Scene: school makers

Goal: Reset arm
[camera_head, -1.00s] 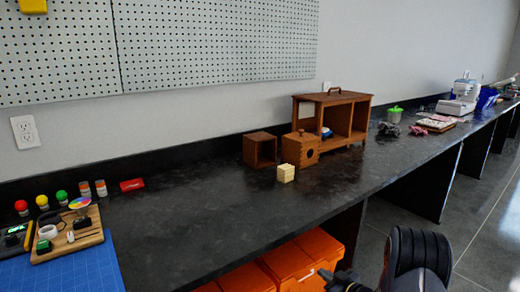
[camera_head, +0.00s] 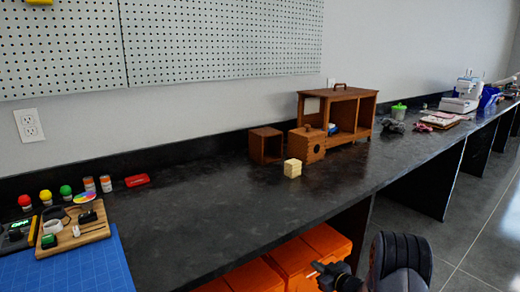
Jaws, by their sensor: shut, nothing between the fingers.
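My gripper (camera_head: 325,274) is at the bottom of the head view, in front of the workbench and low near the orange bins. Its dark fingers point left and look closed, with nothing between them. The black rounded links of my arm rise just to the right of it. The rest of the arm is cut off by the bottom edge.
The dark bench (camera_head: 215,215) runs along the wall, largely bare in front. Orange bins (camera_head: 325,240) sit below.

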